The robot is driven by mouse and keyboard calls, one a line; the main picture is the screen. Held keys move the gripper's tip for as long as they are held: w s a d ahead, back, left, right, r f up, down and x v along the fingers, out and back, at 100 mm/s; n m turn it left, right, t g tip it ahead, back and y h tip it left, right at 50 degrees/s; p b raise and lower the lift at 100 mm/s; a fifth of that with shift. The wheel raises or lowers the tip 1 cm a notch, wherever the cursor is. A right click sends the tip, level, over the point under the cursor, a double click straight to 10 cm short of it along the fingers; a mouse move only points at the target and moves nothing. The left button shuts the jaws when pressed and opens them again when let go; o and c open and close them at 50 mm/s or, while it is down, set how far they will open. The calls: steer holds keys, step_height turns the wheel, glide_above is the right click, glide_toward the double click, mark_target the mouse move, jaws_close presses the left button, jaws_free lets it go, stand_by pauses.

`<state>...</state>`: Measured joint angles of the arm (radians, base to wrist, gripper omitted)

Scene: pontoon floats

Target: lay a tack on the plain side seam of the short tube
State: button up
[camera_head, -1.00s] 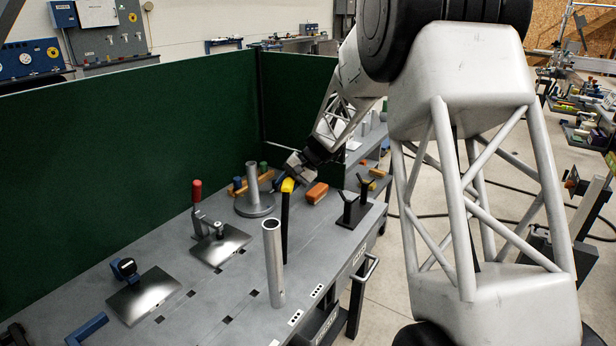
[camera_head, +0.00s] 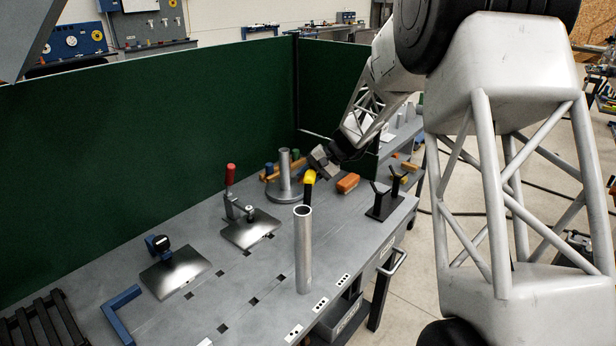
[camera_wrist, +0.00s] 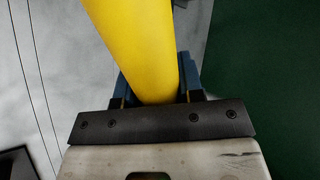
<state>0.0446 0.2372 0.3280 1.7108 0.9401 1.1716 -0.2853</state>
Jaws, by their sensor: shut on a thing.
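My gripper (camera_head: 320,160) is shut on the yellow end of a yellow-and-black tool (camera_head: 309,177). The yellow grip (camera_wrist: 135,45) fills the space between the fingers in the wrist view. The tool's black part hangs down, its lower end hidden behind a grey upright tube (camera_head: 303,255) near the table's front edge. Another grey tube (camera_head: 285,160), smaller in the picture, stands on a round grey base (camera_head: 284,194) behind and left of the tool. I cannot tell which is the short tube. No seam can be made out on either.
A red-handled clamp (camera_head: 230,190) stands at one metal plate (camera_head: 250,232), a blue device (camera_head: 158,246) at another. A black forked stand (camera_head: 383,206) and an orange block (camera_head: 348,183) are to the right. A blue angle piece (camera_head: 122,303) lies front left. A green screen (camera_head: 140,150) walls the back.

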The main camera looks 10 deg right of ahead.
steer(key=shift+w+a+f, duration=0.7)
steer(key=shift+f, duration=0.25)
steer(key=shift+w+a+f, duration=0.65)
steer(key=shift+f, duration=0.25)
steer(key=shift+w+a+f, duration=0.25)
steer(key=shift+f, duration=0.05)
stand_by(2.4)
steer(key=shift+s+d+r, duration=0.15)
stand_by(1.1)
steer(key=shift+s+d+r, duration=0.45)
steer(key=shift+r, duration=0.2)
steer(key=shift+s+d+r, duration=0.5)
steer(key=shift+r, duration=0.2)
steer(key=shift+s+d+r, duration=0.45)
steer(key=shift+r, duration=0.2)
